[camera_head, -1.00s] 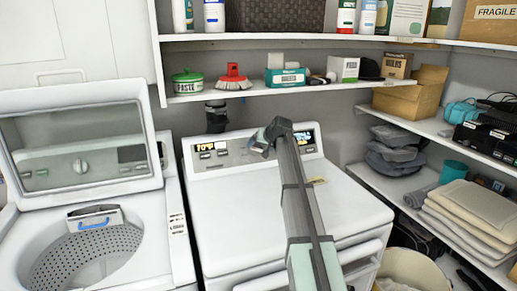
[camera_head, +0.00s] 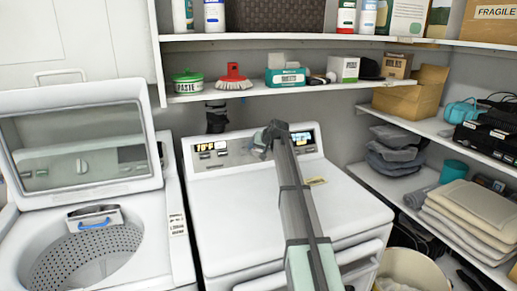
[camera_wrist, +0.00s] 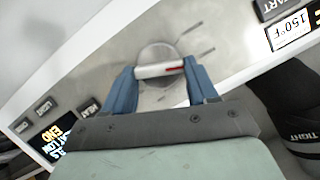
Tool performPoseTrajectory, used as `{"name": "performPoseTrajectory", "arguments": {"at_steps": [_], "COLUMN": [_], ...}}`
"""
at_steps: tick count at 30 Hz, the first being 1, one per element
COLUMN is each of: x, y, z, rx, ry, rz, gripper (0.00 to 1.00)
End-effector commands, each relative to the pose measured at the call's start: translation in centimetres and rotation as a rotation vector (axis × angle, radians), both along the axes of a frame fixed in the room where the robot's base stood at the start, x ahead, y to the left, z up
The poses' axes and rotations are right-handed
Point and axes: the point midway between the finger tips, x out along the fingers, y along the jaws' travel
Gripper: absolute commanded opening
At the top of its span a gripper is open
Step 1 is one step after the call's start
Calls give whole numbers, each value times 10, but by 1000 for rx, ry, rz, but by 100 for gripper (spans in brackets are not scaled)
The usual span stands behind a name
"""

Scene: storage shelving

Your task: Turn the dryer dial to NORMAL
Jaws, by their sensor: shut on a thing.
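The dryer (camera_head: 290,205) stands in the middle of the head view, with its control panel (camera_head: 222,158) along the back. In the wrist view the dial (camera_wrist: 158,60) is a round grey knob with a raised grip bar and a red mark at one end. My gripper (camera_wrist: 160,82) has its blue fingers on either side of the dial's bar, shut on it. In the head view my gripper (camera_head: 268,140) is at the panel and hides the dial. Short marks surround the dial in the wrist view. The word NORMAL is not readable.
Lit displays sit at the panel's left (camera_head: 210,147) and right (camera_head: 302,138). An open washer (camera_head: 180,235) stands to the left. A shelf (camera_head: 225,95) with small goods hangs above the panel. Side shelves (camera_head: 380,185) and a bin (camera_head: 405,265) are at the right.

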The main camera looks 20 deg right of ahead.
Motion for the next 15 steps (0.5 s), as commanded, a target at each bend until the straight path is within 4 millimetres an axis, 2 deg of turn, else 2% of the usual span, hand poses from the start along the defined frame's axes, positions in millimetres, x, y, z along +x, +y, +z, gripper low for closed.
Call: {"name": "performPoseTrajectory", "arguments": {"at_steps": [1,6,15], "x": [0,0,0], "y": [0,0,1], "z": [0,0,0], "rx": [0,0,-42], "ry": [0,0,0], "rz": [0,0,21], "gripper": [42,27,27]}}
